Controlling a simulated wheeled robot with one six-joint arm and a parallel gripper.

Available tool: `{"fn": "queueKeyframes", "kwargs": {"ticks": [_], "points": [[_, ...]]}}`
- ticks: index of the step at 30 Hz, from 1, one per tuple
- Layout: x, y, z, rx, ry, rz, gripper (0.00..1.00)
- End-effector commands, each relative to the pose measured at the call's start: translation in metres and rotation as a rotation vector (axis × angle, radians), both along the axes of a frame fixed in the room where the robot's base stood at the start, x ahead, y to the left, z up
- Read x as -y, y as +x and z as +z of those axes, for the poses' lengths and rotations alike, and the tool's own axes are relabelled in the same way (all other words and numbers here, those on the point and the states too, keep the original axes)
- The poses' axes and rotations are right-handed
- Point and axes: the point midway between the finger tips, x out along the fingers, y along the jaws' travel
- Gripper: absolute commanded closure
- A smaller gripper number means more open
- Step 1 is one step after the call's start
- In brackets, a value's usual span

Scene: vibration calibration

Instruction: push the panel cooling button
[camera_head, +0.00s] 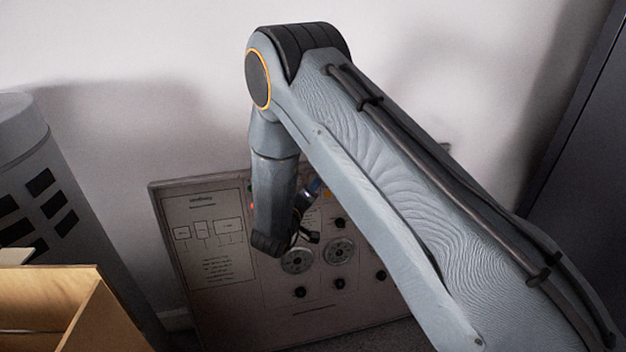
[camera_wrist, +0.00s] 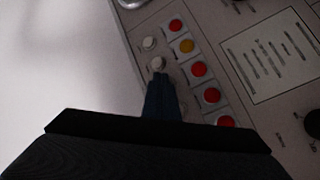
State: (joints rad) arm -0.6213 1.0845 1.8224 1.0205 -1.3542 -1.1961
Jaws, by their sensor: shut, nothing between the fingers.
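The panel (camera_head: 215,285) leans upright against the wall in the head view, partly covered by my arm. I cannot read which is the panel cooling button. My gripper (camera_wrist: 161,78) is shut and empty, its tips just below the lower whitish button; contact cannot be told.
A printed label (camera_wrist: 268,58) lies right of the button row. The panel also has round dials (camera_head: 338,251) and several black knobs (camera_head: 299,292). A grey cylinder (camera_head: 35,160) and a wooden box (camera_head: 50,290) stand at left. A dark cabinet (camera_head: 580,150) stands at right.

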Motion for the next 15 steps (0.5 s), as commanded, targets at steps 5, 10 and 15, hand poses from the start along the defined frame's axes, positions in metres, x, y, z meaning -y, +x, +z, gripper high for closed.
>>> {"fn": "queueKeyframes", "kwargs": {"ticks": [5, 10, 15], "points": [[0.0018, -0.0065, 0.0017, -0.001, 0.000, 0.001, 1.00], [0.0019, -0.0065, 0.0009, -0.001, 0.000, 0.001, 1.00], [0.0023, -0.0083, 0.0015, -0.002, 0.000, 0.000, 1.00]]}}
